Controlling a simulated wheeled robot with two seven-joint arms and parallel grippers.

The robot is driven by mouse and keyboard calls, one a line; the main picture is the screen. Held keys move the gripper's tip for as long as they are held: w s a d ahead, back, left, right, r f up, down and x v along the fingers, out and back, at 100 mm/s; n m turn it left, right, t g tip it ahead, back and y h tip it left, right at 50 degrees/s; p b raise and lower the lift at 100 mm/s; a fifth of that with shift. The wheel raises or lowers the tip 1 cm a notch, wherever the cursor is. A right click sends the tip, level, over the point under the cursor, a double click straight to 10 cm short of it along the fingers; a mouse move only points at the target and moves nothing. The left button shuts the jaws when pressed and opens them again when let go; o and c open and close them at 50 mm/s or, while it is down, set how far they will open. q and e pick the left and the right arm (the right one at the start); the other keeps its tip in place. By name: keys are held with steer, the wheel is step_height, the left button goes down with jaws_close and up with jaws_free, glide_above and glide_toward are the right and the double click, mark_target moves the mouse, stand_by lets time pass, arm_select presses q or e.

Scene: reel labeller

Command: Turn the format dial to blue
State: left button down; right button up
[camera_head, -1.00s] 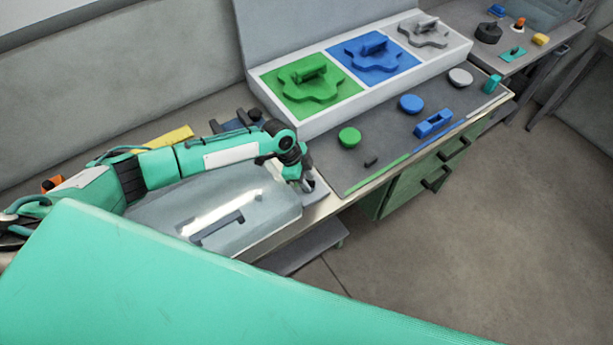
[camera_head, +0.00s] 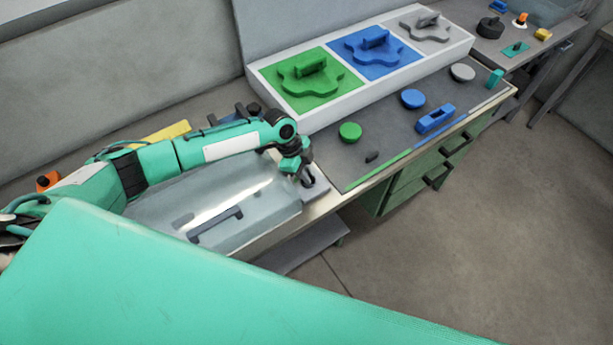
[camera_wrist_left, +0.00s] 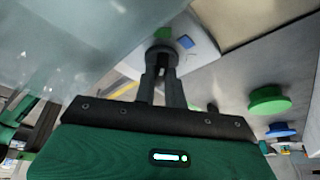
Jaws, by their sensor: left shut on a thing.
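The format dial (camera_wrist_left: 162,54) is a dark round knob on a light panel (camera_wrist_left: 198,50), with a green patch (camera_wrist_left: 161,33) and a blue patch (camera_wrist_left: 187,41) beside it in the left wrist view. My left gripper (camera_wrist_left: 160,76) has its two dark fingers close together on the knob, shut on it. In the head view the left gripper (camera_head: 305,178) is at the small grey panel (camera_head: 317,188) at the right end of the clear cover. The fingers partly hide the knob, and I cannot tell which colour it points to. My right gripper is not in view.
A clear cover (camera_head: 255,205) with a dark handle lies under my left forearm. A white rack (camera_head: 320,115) holds green, blue and grey plates. Green (camera_head: 350,132), blue (camera_head: 412,99) and grey (camera_head: 462,72) round pieces and a blue block (camera_head: 435,119) lie on the dark mat.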

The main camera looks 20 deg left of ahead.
arm_select(q)
steer(key=m+b, duration=0.1)
steer(key=b, duration=0.1)
steer(key=m+g+b, duration=0.1)
steer(key=m, duration=0.1)
steer(key=shift+w+f+b, duration=0.1)
steer(key=shift+f+b, duration=0.15)
steer(key=shift+b, duration=0.1)
steer(key=m+g+y+b, duration=0.1)
steer(key=m+b, duration=0.1)
steer(key=m, duration=0.1)
steer(key=shift+r, duration=0.15)
steer(key=shift+m+b, duration=0.45)
steer(key=shift+m, duration=0.05)
steer(key=shift+r+g, duration=0.1)
steer(key=shift+g, duration=0.2)
steer(key=c, duration=1.5)
jaws_free()
steer(key=shift+o, duration=0.2)
